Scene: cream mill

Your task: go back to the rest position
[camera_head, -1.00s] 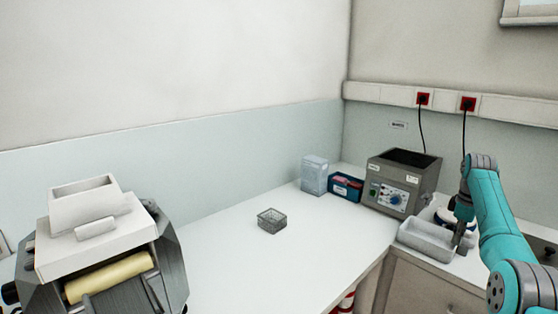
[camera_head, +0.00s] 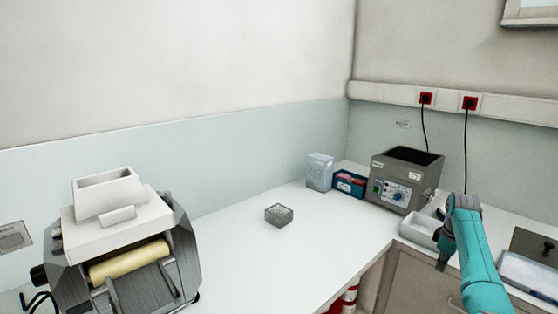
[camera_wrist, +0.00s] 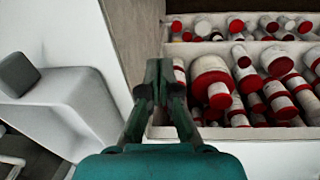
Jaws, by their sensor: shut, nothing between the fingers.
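My gripper (camera_head: 441,264) is at the right in the head view, pointing down in front of the counter's cabinet, at the end of my teal arm. In the wrist view its two dark fingers (camera_wrist: 159,75) come together at the tips, shut, with nothing seen between them. Beyond the fingers is a pale compartmented tray or drawer (camera_wrist: 240,132) with several white, red-capped bottles (camera_wrist: 212,75). The gripper appears apart from them.
A roller mill (camera_head: 130,250) stands at the left. The counter's middle is mostly clear.

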